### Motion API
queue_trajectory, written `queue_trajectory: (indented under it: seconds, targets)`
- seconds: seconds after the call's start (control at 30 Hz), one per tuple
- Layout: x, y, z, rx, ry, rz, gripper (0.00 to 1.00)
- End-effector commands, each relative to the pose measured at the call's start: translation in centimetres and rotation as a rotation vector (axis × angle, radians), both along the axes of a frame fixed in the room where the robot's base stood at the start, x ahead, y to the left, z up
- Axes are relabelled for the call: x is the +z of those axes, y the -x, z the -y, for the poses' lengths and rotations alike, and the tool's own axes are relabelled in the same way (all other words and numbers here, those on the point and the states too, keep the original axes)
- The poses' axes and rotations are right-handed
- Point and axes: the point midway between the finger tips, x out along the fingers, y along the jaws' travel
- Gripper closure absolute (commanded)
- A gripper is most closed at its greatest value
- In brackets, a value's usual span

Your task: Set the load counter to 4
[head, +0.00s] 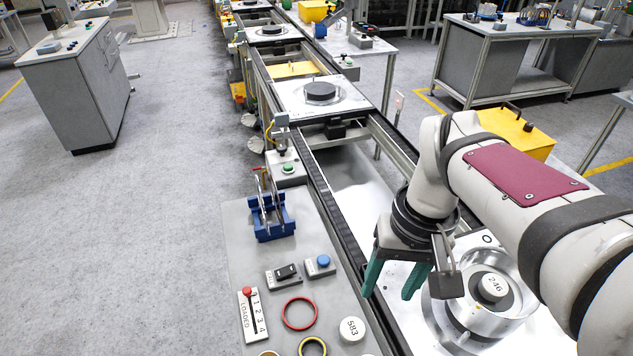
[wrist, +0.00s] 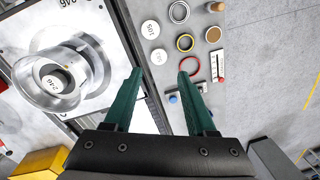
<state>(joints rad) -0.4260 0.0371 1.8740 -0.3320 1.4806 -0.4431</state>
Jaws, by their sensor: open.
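The load counter (head: 254,318) is a white plate marked LOADED with the numbers 1 to 4, lying on the grey side panel. Its red knob (head: 247,291) is at the top end of the slot, just above the 1. The counter also shows in the wrist view (wrist: 216,63), right of my fingers, with the knob at its lower end. My gripper (head: 388,294) has green fingers, open and empty, raised right of the panel over the conveyor side. In the wrist view my gripper (wrist: 160,74) has clear space between its fingertips.
Near the counter are a black rocker switch (head: 286,271), a blue button (head: 323,260), a red ring (head: 299,299), a yellow ring (head: 312,341) and a white disc marked 583 (head: 352,327). A blue rack (head: 273,228) stands behind. A metal clutch (head: 483,316) sits below my arm.

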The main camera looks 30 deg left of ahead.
Motion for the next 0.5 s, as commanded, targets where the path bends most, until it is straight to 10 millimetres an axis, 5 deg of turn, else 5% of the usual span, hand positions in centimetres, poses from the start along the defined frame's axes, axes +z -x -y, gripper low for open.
queue_trajectory:
  seconds: [0.03, 0.1, 0.23, 0.33, 0.5]
  targets:
    - [-0.7, -2.3, -5.4, 0.223, 0.012, 0.009, 0.44]
    - [-2.3, -3.9, -12.9, 0.523, 0.021, 0.032, 0.44]
    - [-6.0, -2.7, -23.7, 0.938, 0.034, 0.068, 0.44]
    - [-8.0, -1.1, -27.9, 1.107, 0.038, 0.083, 0.44]
    - [-10.2, -0.4, -29.3, 1.169, 0.04, 0.088, 0.44]
